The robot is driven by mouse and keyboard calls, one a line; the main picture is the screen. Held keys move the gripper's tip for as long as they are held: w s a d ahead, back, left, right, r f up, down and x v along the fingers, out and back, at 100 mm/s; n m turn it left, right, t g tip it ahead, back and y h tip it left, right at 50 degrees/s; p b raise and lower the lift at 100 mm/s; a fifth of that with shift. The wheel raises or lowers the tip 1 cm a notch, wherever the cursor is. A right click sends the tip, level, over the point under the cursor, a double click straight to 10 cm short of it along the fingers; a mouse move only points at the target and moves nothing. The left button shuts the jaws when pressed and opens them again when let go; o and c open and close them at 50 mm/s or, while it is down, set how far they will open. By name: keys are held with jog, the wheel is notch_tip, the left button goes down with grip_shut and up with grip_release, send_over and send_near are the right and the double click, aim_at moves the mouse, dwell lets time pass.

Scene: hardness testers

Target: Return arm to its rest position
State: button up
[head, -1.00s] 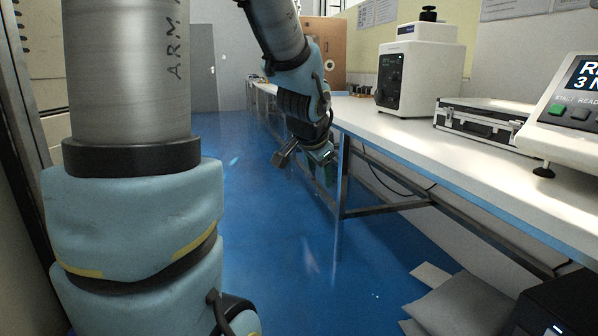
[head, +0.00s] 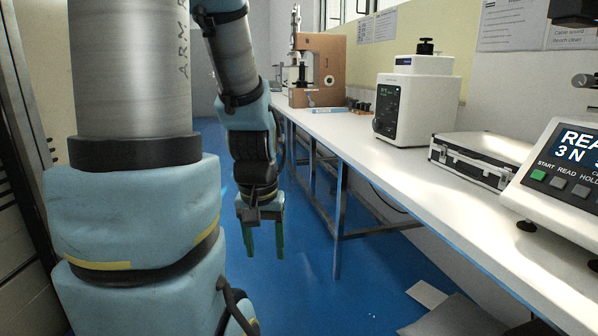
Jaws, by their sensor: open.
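My arm shows in the head view, its thick upright part at the left and its forearm hanging down left of the bench. My gripper (head: 263,240) points down over the blue floor (head: 300,262), clear of the bench. Its two green fingers are apart with nothing between them.
The long white bench (head: 368,147) runs along the right wall. On it stand a white tester (head: 414,103), a silver-edged case (head: 482,157), a tester with a display (head: 562,165) and a brown cabinet (head: 325,70). Grey sheets (head: 455,315) lie on the floor below.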

notch_tip(320, 180, up, 15)
jog(key=p, duration=1.2)
jog(key=shift+p, duration=0.3)
